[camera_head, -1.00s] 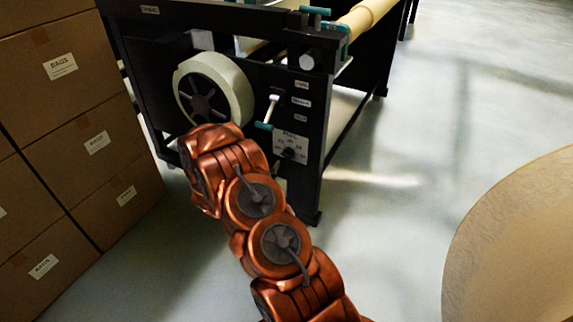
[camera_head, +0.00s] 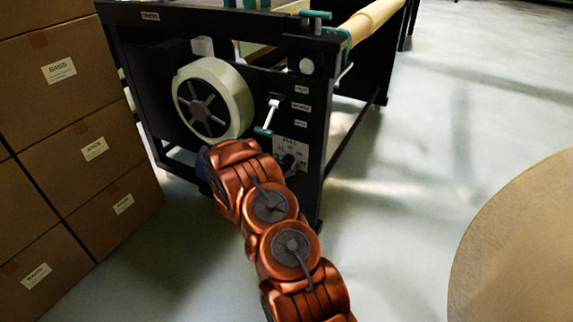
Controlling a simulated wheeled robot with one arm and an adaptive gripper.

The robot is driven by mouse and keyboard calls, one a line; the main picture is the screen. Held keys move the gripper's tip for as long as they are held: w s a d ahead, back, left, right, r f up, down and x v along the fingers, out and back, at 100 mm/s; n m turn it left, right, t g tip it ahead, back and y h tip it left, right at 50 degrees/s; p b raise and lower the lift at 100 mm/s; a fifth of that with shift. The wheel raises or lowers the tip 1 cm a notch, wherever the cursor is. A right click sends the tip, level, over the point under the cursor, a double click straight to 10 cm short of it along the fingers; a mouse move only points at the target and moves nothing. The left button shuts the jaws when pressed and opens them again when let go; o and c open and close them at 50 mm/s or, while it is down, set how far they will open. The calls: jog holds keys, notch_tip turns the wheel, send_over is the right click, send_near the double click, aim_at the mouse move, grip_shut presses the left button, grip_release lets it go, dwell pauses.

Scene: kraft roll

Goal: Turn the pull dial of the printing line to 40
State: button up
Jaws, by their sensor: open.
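The pull dial (camera_head: 289,161) is a small dark knob on a pale plate marked PULL (camera_head: 302,151), low on the black end panel of the printing line (camera_head: 318,120). Its numbers are too small and blurred to read, and I cannot tell where the knob points. My copper-coloured arm reaches up from the bottom of the view and its upper part covers the area just left of and below the plate. My gripper is hidden behind the arm, so its fingers and their distance from the dial do not show.
Above the dial sit a lever with a teal handle (camera_head: 264,131) and small labels. A large pale wheel (camera_head: 213,99) is on the panel's left. Cardboard boxes (camera_head: 62,120) stack at left. A big kraft roll (camera_head: 515,250) stands at right. Floor between is clear.

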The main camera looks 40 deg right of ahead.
jog(key=shift+w+d, duration=0.15)
jog(key=shift+d, duration=0.3)
jog(key=shift+c, duration=0.3)
jog(key=c, duration=1.1)
